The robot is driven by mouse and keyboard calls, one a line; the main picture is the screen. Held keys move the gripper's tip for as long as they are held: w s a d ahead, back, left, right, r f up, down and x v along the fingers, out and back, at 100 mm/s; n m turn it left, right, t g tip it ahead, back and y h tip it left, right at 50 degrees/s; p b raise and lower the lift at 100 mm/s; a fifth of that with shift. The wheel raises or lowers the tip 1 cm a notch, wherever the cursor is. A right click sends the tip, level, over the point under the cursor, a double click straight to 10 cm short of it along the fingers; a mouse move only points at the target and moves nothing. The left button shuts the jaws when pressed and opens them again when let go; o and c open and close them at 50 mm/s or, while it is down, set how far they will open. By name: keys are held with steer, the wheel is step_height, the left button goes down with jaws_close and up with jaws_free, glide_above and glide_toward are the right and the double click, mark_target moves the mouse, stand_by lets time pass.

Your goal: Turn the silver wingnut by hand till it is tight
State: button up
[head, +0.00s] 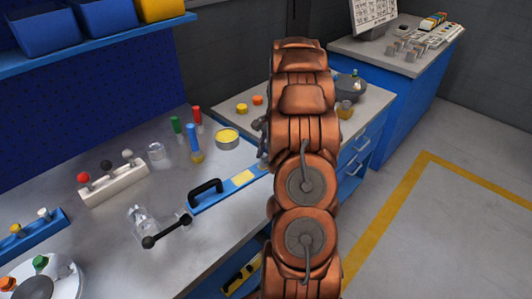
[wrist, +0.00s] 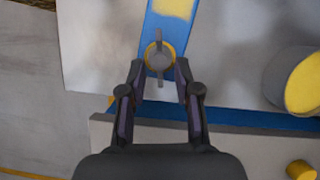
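The silver wingnut (wrist: 160,60) shows in the wrist view on the end of a blue bar (wrist: 178,30), with a yellow ring around its base. Its two wings point up and down in that picture. My gripper (wrist: 159,69) is open, its fingertips on the left and right of the wingnut with a gap on each side. I cannot tell its height over the wingnut. In the head view, my arm hides the wingnut and gripper; the blue bar (head: 225,190) with a black handle (head: 205,187) runs behind the arm.
A yellow-topped can (wrist: 295,80) stands right of the gripper in the wrist view; it also shows in the head view (head: 227,139). Green, blue and red upright pieces stand near it. A white rack (head: 114,184) and a glass jar (head: 138,221) stand further left on the bench.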

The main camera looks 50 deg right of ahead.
steer(key=shift+f, duration=0.1)
steer(key=shift+c, duration=0.3)
jaws_close()
steer(key=shift+f, duration=0.1)
steer(key=shift+s+m+t+b, duration=0.2)
steer(key=shift+m+t+b, duration=0.15)
steer(key=shift+m, duration=0.55)
steer(key=shift+o, duration=0.3)
jaws_free()
